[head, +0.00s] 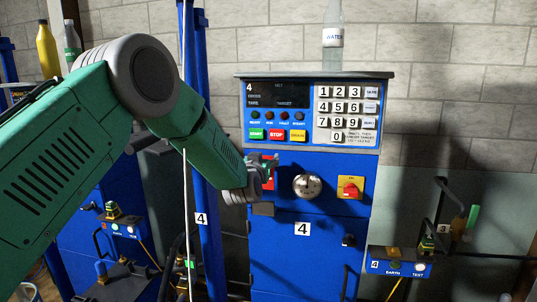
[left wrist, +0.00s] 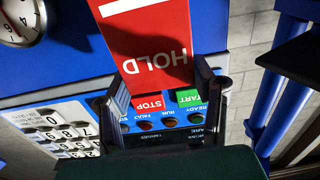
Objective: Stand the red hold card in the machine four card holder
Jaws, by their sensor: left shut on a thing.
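My left gripper (head: 262,172) is in front of machine four's blue front, below the green START button. It is shut on the red hold card (head: 268,181), of which only a small part shows in the head view. In the left wrist view, the red hold card (left wrist: 150,45) shows white HOLD lettering, upside down, between the dark fingers of my left gripper (left wrist: 162,84). A small dark box on the panel, perhaps the card holder (head: 263,209), sits just below the gripper. I cannot tell whether the card touches it. My right gripper is not in view.
A round dial (head: 307,185) and a red-and-yellow switch (head: 350,188) are right of the card. The keypad (head: 346,108) is above. A water bottle (head: 333,40) stands on top. A blue post (head: 207,200) rises left of the machine. An earth-test box (head: 402,262) is at lower right.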

